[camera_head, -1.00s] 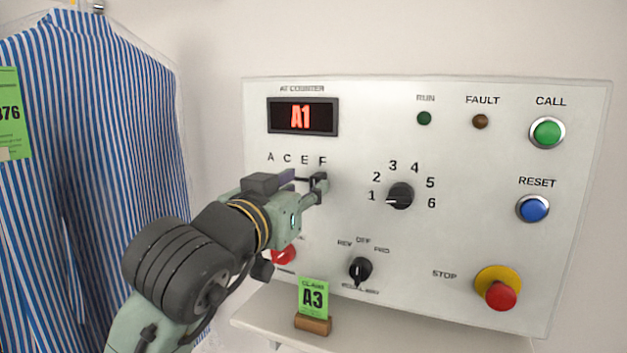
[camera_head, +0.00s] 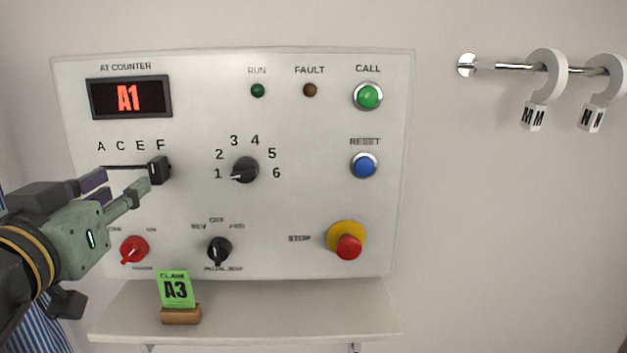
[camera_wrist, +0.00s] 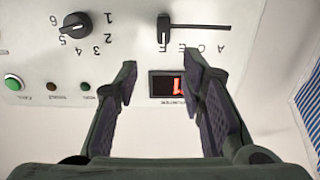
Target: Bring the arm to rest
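My gripper (camera_head: 126,182) is in front of the left part of the white control panel (camera_head: 300,205), with its fingers pointing at the panel. In the wrist view the two fingers (camera_wrist: 162,66) are spread apart with nothing between them. The black slider knob (camera_head: 159,170) stands at the F end of its slot, close to the fingertips in the head view. In the wrist view the knob (camera_wrist: 164,32) shows beyond the fingertips, apart from them. My arm comes in from the left edge of the head view.
A rotary knob (camera_head: 245,170) points at 1. Below are a red knob (camera_head: 134,249) and a mode knob (camera_head: 219,250). A green A3 claim card (camera_head: 175,289) stands on a shelf (camera_head: 290,315). A rail with hooks (camera_head: 547,75) is at right.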

